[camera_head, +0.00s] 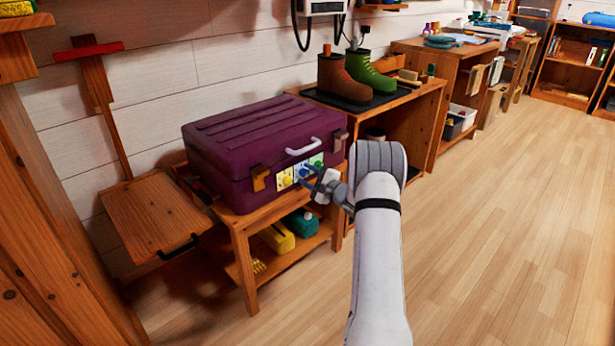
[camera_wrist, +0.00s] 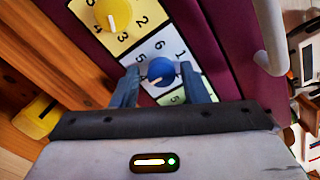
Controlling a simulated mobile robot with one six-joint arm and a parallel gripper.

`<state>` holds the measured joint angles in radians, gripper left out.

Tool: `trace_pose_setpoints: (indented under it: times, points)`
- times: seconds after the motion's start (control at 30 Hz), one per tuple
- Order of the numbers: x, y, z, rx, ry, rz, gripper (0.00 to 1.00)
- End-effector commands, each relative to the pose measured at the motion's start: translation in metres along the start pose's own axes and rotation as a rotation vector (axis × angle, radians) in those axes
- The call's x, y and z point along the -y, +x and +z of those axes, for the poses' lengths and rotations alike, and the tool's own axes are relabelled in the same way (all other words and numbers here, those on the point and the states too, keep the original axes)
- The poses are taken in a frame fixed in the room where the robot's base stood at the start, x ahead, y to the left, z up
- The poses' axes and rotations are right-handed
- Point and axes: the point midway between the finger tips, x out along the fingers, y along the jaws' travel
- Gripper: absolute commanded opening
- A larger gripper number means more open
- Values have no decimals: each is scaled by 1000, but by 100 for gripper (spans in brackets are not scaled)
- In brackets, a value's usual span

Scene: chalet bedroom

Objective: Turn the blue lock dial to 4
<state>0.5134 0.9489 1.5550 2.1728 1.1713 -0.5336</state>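The blue lock dial (camera_wrist: 161,73) sits on a pale blue number plate on the purple suitcase (camera_head: 240,145). A pale mark on the dial faces the lower left in the wrist view; the digit it meets is too small to read surely. A 1 shows at the plate's upper right. My gripper (camera_head: 312,180) is at the suitcase front in the head view. In the wrist view its fingers stand open on either side of the dial, with a visible gap to each side. The fingers and gripper body hide parts of the plate.
A yellow dial (camera_wrist: 113,14) and a green plate (camera_wrist: 172,98) flank the blue one. The suitcase's white handle (camera_head: 303,147) and orange latch (camera_head: 260,178) are close by. The suitcase stands on a wooden bench (camera_head: 243,236). The floor at right is clear.

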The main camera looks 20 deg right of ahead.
Motion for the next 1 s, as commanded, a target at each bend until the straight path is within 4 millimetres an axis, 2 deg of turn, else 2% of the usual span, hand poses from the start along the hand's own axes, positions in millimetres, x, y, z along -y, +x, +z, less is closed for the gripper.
trace_pose_setpoints:
  times: [0.1, 0.37, 0.47, 0.8, 1.0]
  points:
    - [1, 0, 0, 0, 0, -1, 49]
    - [2, -3, 0, -1, 0, -2, 49]
    - [3, -13, 0, -3, 0, -1, 49]
    - [2, -68, 0, -3, 0, -2, 49]
    - [0, -78, 0, 1, 0, -1, 49]
